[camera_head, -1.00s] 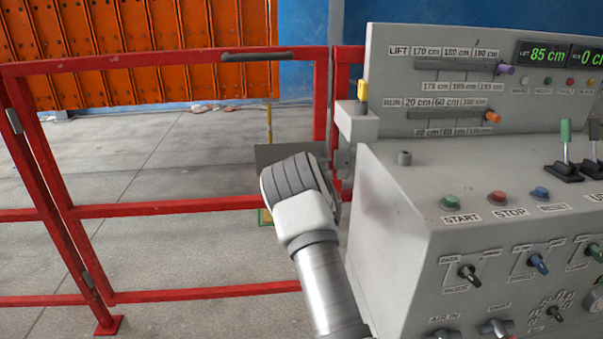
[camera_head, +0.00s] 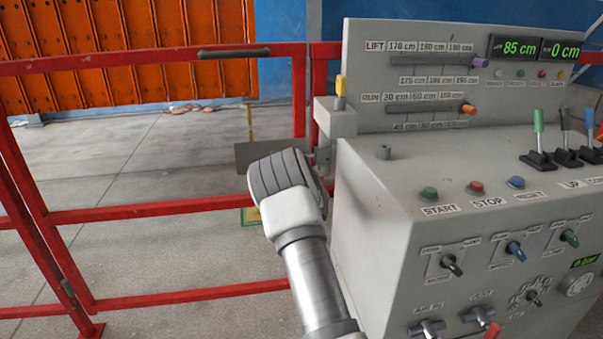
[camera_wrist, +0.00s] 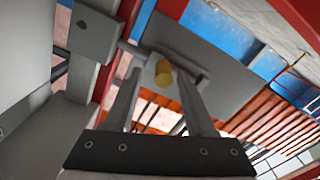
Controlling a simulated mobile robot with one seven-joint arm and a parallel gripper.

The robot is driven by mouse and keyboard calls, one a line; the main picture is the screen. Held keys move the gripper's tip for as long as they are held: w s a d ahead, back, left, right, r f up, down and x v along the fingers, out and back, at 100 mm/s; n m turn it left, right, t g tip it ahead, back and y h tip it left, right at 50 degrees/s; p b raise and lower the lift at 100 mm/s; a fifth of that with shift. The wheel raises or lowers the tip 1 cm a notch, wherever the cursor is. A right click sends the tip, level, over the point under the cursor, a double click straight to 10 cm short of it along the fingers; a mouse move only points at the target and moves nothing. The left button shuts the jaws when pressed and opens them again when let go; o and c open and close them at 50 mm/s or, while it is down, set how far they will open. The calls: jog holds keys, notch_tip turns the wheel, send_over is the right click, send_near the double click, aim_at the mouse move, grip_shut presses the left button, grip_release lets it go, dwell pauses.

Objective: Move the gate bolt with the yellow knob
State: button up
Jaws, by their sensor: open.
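The yellow knob (camera_wrist: 163,69) of the gate bolt shows in the wrist view between the two fingers of my gripper (camera_wrist: 160,84). The fingers are open, one on each side of the knob; I cannot tell whether either touches it. The grey bolt rod (camera_wrist: 131,48) runs from a grey block (camera_wrist: 92,40) towards a grey plate (camera_wrist: 222,68) behind the knob. In the head view my wrist hides the fingers and the knob, in front of the grey gate plate (camera_head: 243,157). The red gate (camera_head: 150,212) stands at the left, beside its post.
A grey control console (camera_head: 372,215) with knobs, buttons and levers stands close to the right of my arm. A yellow-topped piece (camera_head: 340,86) stands on the grey block (camera_head: 335,118) at its left corner. An orange panel (camera_head: 130,55) is behind the gate.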

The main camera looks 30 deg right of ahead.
jog(key=p+v, duration=0.2)
jog(key=v, duration=1.5)
jog(key=shift+s+r, duration=0.1)
jog(key=shift+r, duration=0.05)
